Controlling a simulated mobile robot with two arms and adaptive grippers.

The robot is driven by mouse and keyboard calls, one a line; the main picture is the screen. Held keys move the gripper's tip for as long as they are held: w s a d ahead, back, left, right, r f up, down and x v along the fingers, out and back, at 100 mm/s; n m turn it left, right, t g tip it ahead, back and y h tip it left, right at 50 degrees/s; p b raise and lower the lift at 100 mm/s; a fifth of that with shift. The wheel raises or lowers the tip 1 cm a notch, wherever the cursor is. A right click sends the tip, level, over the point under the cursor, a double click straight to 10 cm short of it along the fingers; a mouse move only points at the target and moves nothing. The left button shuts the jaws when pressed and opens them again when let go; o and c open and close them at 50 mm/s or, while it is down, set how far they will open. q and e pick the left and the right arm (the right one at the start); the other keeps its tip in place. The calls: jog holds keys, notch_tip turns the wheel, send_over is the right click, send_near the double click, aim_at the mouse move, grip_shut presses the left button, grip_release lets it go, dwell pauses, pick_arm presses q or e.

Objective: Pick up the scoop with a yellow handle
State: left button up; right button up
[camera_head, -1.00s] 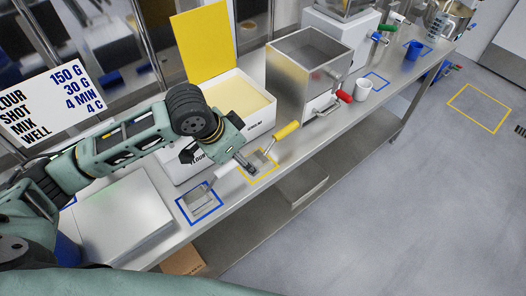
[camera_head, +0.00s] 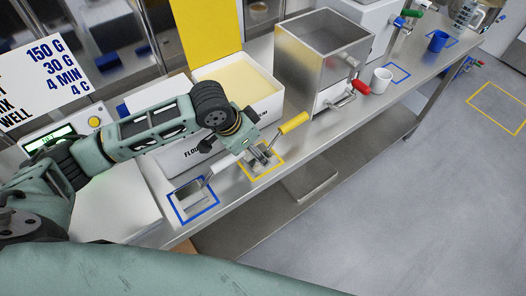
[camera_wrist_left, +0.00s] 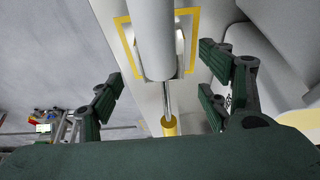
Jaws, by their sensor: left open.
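The scoop with the yellow handle (camera_head: 293,123) lies inside the yellow square outline on the steel table. Its handle points up and right; its metal bowl is partly hidden by my left gripper (camera_head: 262,155), which is low over it. In the left wrist view my left gripper (camera_wrist_left: 165,95) is open, with its fingers apart on either side. The yellow handle (camera_wrist_left: 170,126) and its metal shaft show between them. A pale grey cylinder (camera_wrist_left: 151,40), seemingly the white scoop's handle, covers most of the bowl there. I see no contact with the yellow-handled scoop.
A scoop with a white handle (camera_head: 222,163) sits in a blue square (camera_head: 208,215), close to my gripper. A white flour box (camera_head: 268,105) with an open yellow lid stands behind. A steel hopper (camera_head: 310,75) with a red-handled lever and a white cup (camera_head: 381,81) stand to the right.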

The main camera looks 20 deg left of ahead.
pick_arm(q)
jog(key=x, duration=0.4)
jog(key=shift+w+a+p, duration=0.1)
jog(key=shift+w+p, duration=0.2)
jog(key=shift+p, duration=0.1)
jog(key=shift+s, duration=0.15)
jog(key=shift+c, duration=0.7)
jog(key=c, duration=1.1)
